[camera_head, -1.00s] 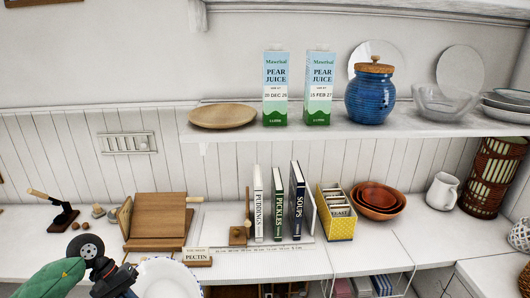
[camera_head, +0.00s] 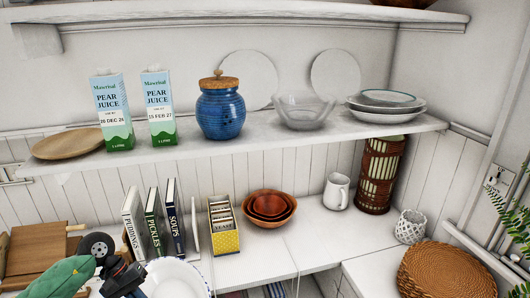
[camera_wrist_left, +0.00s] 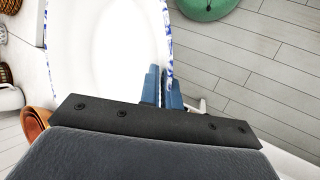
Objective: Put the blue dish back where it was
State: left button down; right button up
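The dish (camera_head: 172,284) is white with a blue-patterned rim and shows at the bottom of the head view, partly cut off. My left gripper (camera_head: 128,282) is at its left edge. In the left wrist view the dish (camera_wrist_left: 105,45) fills the upper left, and the blue fingertips of my left gripper (camera_wrist_left: 162,88) pinch its rim, one on each side. In the head view the dish is in front of the lower counter. My right gripper is in neither view.
The upper shelf (camera_head: 260,143) holds a wooden plate (camera_head: 68,144), two juice cartons, a blue jar (camera_head: 221,112), a glass bowl and stacked bowls (camera_head: 387,105). Books, a yellow box (camera_head: 224,236), brown bowls (camera_head: 269,206) and a white jug (camera_head: 337,191) stand on the counter below.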

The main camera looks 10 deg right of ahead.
pick_arm(q)
jog(key=shift+w+r+p, duration=0.1)
jog(key=shift+r+p, duration=0.2)
jog(key=shift+r, duration=0.35)
jog(key=shift+d+r, duration=0.1)
jog(key=shift+d, duration=0.05)
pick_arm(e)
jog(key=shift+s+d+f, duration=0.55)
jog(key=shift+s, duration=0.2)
